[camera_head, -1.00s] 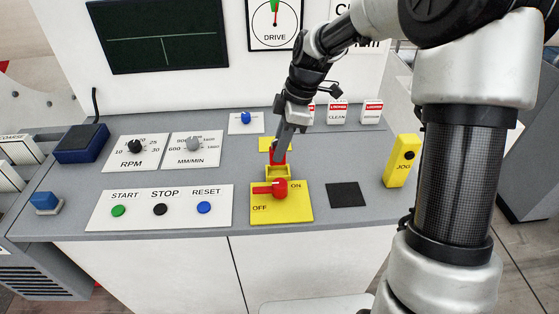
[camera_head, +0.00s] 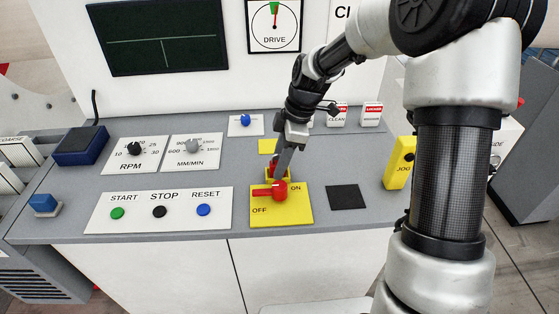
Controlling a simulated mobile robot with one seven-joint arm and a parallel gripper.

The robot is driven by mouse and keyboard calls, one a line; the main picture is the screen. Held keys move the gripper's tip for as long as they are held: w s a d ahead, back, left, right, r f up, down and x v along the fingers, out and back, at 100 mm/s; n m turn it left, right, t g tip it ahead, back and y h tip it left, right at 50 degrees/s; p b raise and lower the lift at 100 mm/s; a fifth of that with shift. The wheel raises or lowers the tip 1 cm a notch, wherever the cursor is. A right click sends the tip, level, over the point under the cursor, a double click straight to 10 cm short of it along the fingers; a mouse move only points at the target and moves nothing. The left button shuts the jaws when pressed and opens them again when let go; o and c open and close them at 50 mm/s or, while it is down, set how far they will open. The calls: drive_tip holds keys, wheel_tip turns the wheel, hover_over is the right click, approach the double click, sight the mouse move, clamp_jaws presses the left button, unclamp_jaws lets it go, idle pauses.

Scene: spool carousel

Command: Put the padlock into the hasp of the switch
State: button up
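The switch (camera_head: 262,208) is a yellow plate marked ON and OFF on the grey console. Its red knob (camera_head: 279,191) has a handle pointing left. Just behind it stands a yellow bracket (camera_head: 268,175), which looks like the hasp. My gripper (camera_head: 281,174) points down over this bracket, behind the knob. A red piece, seemingly the padlock (camera_head: 271,171), shows at its fingertips and appears held there. The fingers hide much of the padlock and bracket. I cannot tell whether the shackle is in the hasp.
A bare yellow square (camera_head: 267,147) lies behind the bracket. The START, STOP and RESET panel (camera_head: 182,222) is at left, a black square (camera_head: 347,197) at right.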

drive_tip(key=v, duration=1.2)
drive_tip(key=shift+p, duration=0.4)
drive_tip(key=shift+r, duration=0.15)
